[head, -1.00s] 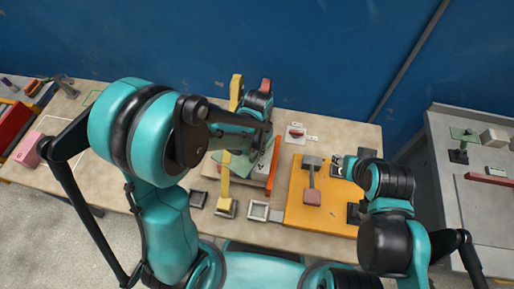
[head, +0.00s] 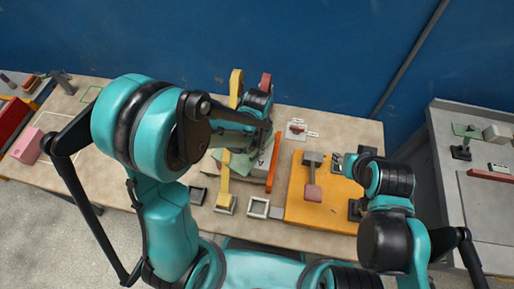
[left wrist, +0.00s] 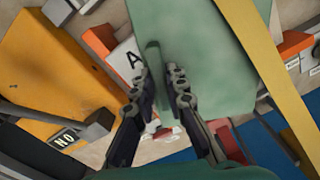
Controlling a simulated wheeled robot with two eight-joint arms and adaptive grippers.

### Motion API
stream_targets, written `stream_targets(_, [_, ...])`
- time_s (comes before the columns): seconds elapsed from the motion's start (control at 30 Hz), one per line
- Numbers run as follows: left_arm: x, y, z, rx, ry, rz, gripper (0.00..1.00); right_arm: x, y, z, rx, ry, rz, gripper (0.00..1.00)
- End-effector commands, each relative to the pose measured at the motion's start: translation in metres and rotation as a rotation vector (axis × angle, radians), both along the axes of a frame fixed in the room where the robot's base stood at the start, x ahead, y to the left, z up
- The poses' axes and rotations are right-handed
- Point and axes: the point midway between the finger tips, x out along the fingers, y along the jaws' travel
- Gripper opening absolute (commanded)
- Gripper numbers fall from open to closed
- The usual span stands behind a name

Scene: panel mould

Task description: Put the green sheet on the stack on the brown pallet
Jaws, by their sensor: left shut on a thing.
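The green sheet (head: 244,164) lies below my left gripper in the head view, partly hidden by my arm. It fills much of the left wrist view (left wrist: 205,50), with a raised green grip (left wrist: 154,70) on it. My left gripper (left wrist: 163,80) is shut on that grip. The stack and brown pallet are mostly hidden under the sheet and my arm; only a low edge (head: 257,179) shows. I cannot tell whether the sheet touches the stack. My right gripper (head: 343,163) is over the orange board, and its jaws are too small to read.
An orange board (head: 318,205) with a grey and pink tool lies to the right. A pink block (head: 28,146) is far left.

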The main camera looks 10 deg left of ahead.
Motion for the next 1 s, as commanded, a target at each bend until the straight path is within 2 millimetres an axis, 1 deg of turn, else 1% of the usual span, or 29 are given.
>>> stream_targets(0.2, [0.0, 0.0, -0.005, 0.0, 0.0, 0.0, 0.0, 0.0, 0.0, -0.005, 0.0, 0.0, 0.0, 0.4])
stream_targets(0.23, [0.0, 0.0, -0.005, 0.0, 0.0, 0.0, 0.18, 0.0, 0.0, -0.005, 0.0, 0.0, 0.0, 0.4])
stream_targets(0.27, [0.0, 0.0, -0.004, 0.0, 0.0, 0.0, 0.26, 0.0, 0.0, -0.004, 0.0, 0.0, 0.0, 0.4])
stream_targets(0.3, [0.0, 0.0, -0.004, 0.0, 0.0, 0.0, 0.37, 0.0, 0.0, -0.004, 0.0, 0.0, 0.0, 0.4])
stream_targets(0.57, [0.0, 0.0, -0.004, 0.0, 0.0, 0.0, 0.37, 0.0, 0.0, -0.004, 0.0, 0.0, 0.0, 0.4])
stream_targets(0.67, [0.0, 0.0, -0.001, 0.0, 0.0, 0.0, 0.37, 0.0, 0.0, -0.004, 0.0, 0.0, 0.0, 0.4])
stream_targets(0.77, [0.0, 0.0, 0.009, 0.0, 0.0, 0.0, 0.37, 0.0, 0.0, -0.004, 0.0, 0.0, 0.0, 0.4])
stream_targets(0.87, [-0.001, 0.0, 0.027, 0.0, 0.0, 0.0, 0.37, 0.0, 0.0, -0.004, 0.0, 0.0, 0.0, 0.4])
stream_targets(1.0, [-0.001, 0.0, 0.058, 0.0, 0.0, 0.0, 0.37, 0.0, 0.0, -0.004, 0.0, 0.0, 0.0, 0.4])
